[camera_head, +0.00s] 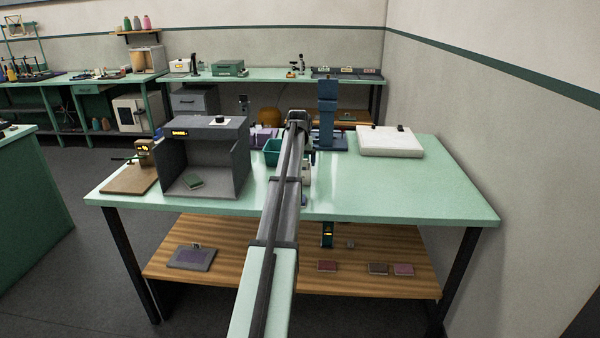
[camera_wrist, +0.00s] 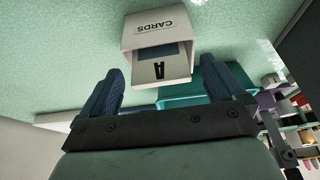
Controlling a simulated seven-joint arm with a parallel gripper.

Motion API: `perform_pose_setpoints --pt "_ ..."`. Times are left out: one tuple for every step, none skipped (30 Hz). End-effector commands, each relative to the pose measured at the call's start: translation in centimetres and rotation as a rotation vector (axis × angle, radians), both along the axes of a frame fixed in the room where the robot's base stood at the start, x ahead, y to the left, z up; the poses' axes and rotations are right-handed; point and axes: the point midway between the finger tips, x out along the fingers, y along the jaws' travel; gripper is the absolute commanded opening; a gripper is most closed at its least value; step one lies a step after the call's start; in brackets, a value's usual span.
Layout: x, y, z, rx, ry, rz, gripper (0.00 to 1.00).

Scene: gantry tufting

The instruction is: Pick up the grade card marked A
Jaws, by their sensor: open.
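In the wrist view, which looks upside down, a white box labelled CARDS (camera_wrist: 155,27) stands on the pale green table top. A pale card marked A (camera_wrist: 176,71) shows at the box's opening, with a dark blue patch between it and the label. My gripper (camera_wrist: 161,67) is open, with one dark blue finger on each side of the card in the picture. I see no contact, and the remaining distance is hard to judge. In the head view my arm hides most of the box and the gripper.
A teal bin (camera_wrist: 178,99) is close beside the card box; it also shows in the head view (camera_head: 271,152). A grey open-fronted booth (camera_head: 240,165) stands left, a blue upright device (camera_head: 327,110) behind, and a white flat case (camera_head: 390,142) right. The table's front right is clear.

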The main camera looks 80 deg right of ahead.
Motion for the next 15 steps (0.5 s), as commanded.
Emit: perform_pose_setpoints --pt "0.02 -0.22 -0.45 0.0 0.0 0.0 0.96" --pt "0.03 -0.29 -0.59 -0.001 0.0 0.0 0.96" --pt "0.03 -0.33 -0.7 -0.002 0.0 0.0 0.96" --pt "0.03 -0.35 -0.73 -0.002 0.0 0.0 0.96" --pt "0.03 -0.35 -0.73 -0.002 0.0 0.0 0.96" --pt "0.03 -0.33 -0.73 -0.002 0.0 0.0 0.96" --pt "0.04 -0.33 -0.71 -0.002 0.0 0.0 0.96" --pt "0.04 -0.33 -0.71 -0.002 0.0 0.0 0.96" --pt "0.04 -0.33 -0.71 -0.002 0.0 0.0 0.96" --pt "0.04 -0.32 -0.71 -0.002 0.0 0.0 0.93" --pt "0.04 -0.31 -0.7 -0.002 0.0 0.0 0.9" --pt "0.04 -0.3 -0.71 -0.002 0.0 0.0 0.86" --pt "0.05 -0.3 -0.71 -0.002 0.0 0.0 0.83" --pt "0.05 -0.3 -0.71 -0.002 0.0 0.0 0.8" --pt "0.05 -0.3 -0.71 -0.001 0.0 0.0 0.77"
